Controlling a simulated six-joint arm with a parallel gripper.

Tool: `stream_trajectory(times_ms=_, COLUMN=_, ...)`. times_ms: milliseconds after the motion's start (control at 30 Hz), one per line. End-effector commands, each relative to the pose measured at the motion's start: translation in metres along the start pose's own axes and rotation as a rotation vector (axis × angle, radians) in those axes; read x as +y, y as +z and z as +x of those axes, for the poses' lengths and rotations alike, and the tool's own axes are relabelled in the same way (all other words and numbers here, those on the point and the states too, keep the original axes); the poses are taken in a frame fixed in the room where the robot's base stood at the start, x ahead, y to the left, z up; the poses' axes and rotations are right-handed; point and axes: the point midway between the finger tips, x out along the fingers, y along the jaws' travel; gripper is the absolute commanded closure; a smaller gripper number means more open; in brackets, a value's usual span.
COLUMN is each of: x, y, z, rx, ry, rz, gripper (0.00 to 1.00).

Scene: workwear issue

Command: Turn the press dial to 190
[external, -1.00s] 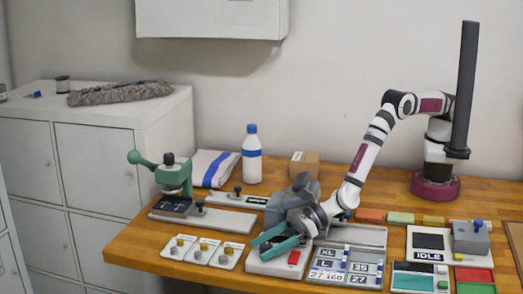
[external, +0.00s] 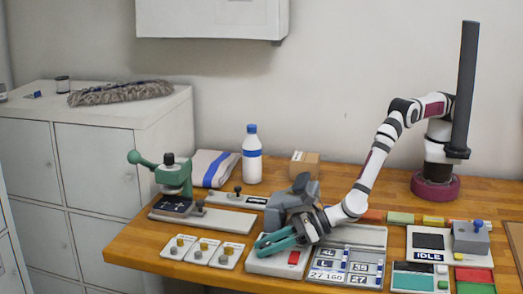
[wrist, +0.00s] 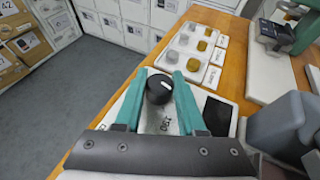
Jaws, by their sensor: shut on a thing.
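The black round press dial (wrist: 159,88) sits between my gripper's two teal fingers (wrist: 161,84) in the wrist view, with a small white mark on its top. The fingers are shut on it from both sides. Lettering on the pale panel beside the dial is too small to read for certain. In the external view my gripper (external: 276,243) is low over the front of the grey press (external: 296,197), whose white base (external: 262,266) carries a red block (external: 294,258). The dial is hidden there behind the fingers.
Several white cards with knobs (external: 203,250) lie left of the press. A green-handled stamping device (external: 174,178) stands behind them. A size-label tray (external: 345,268) lies close on the right. The table's front edge is near the gripper.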

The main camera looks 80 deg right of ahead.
Motion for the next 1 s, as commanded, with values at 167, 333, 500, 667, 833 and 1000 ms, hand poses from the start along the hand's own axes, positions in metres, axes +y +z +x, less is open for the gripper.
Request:
stream_trajectory(times_ms=167, x=0.0010, y=-0.0004, z=0.0002, rx=-0.003, ry=-0.113, rz=0.049, gripper=1.00)
stream_trajectory(times_ms=333, x=0.0007, y=-0.0005, z=0.0002, rx=-0.004, ry=-0.203, rz=0.087, gripper=1.00)
stream_trajectory(times_ms=500, x=0.0007, y=-0.0004, z=0.0003, rx=-0.004, ry=-0.260, rz=0.110, gripper=1.00)
stream_trajectory(times_ms=667, x=0.0006, y=0.0005, z=0.0002, rx=-0.006, ry=-0.291, rz=0.123, gripper=1.00)
stream_trajectory(times_ms=833, x=0.0003, y=0.0005, z=0.0004, rx=-0.005, ry=-0.303, rz=0.126, gripper=1.00)
stream_trajectory(times_ms=1000, x=0.0002, y=0.0010, z=0.0004, rx=-0.006, ry=-0.303, rz=0.126, gripper=1.00)
